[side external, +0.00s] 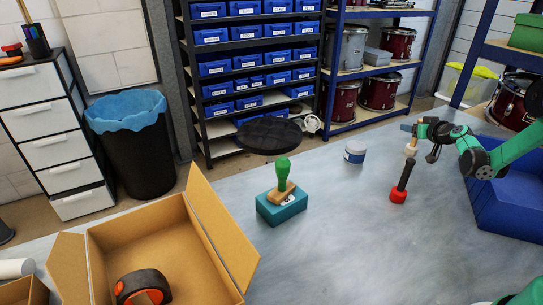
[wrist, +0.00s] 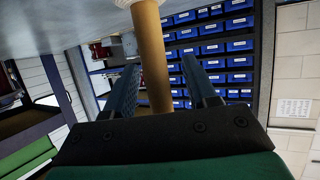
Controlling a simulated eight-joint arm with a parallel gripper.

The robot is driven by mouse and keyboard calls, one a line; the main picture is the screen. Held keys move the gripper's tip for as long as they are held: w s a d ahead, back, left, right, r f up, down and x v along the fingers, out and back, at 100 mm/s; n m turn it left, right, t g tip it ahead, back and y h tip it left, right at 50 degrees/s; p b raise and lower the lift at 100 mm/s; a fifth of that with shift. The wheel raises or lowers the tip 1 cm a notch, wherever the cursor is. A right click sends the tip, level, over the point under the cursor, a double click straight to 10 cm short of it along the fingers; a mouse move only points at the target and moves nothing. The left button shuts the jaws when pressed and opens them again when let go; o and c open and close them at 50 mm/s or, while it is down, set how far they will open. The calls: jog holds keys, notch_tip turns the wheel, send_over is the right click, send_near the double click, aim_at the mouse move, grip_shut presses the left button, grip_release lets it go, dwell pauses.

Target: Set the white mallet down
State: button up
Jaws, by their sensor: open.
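The white mallet has a pale wooden handle and a small white head (side external: 410,150), head downward in the side view. In the wrist view its wooden handle (wrist: 153,60) runs between the fingers, with the head cut off at the top edge. My gripper (side external: 407,128) is open around the handle; in the wrist view the jaws (wrist: 165,85) stand apart with a gap at the right finger. A black-handled tool with a red end (side external: 398,195) stands on the bench directly below the white head in the side view. I cannot tell whether they touch.
A blue bin (side external: 505,215) is at right. A small white-and-blue tin (side external: 355,152) and a teal block (side external: 282,212) with a green-handled stamp (side external: 283,168) stand on the bench (side external: 335,235). An open cardboard box (side external: 215,240) is front left. The middle front is clear.

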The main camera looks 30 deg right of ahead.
jog(key=v, duration=1.2)
jog(key=w+a+r+n+g+y, duration=0.1)
jog(key=w+a+r+y, duration=0.1)
jog(key=a, duration=0.6)
jog(key=w+a+r+n+g+y, duration=0.1)
jog(key=a+r+n+y, duration=0.1)
jog(key=a, duration=0.5)
jog(key=s+a+g, duration=0.1)
jog(key=s+a, duration=0.3)
jog(key=a, duration=0.2)
jog(key=s+a+n+g+y, duration=0.1)
jog(key=s+a+g, duration=0.1)
jog(key=s+a, duration=0.2)
jog(key=shift+a, duration=1.65)
jog(key=shift+r, duration=0.1)
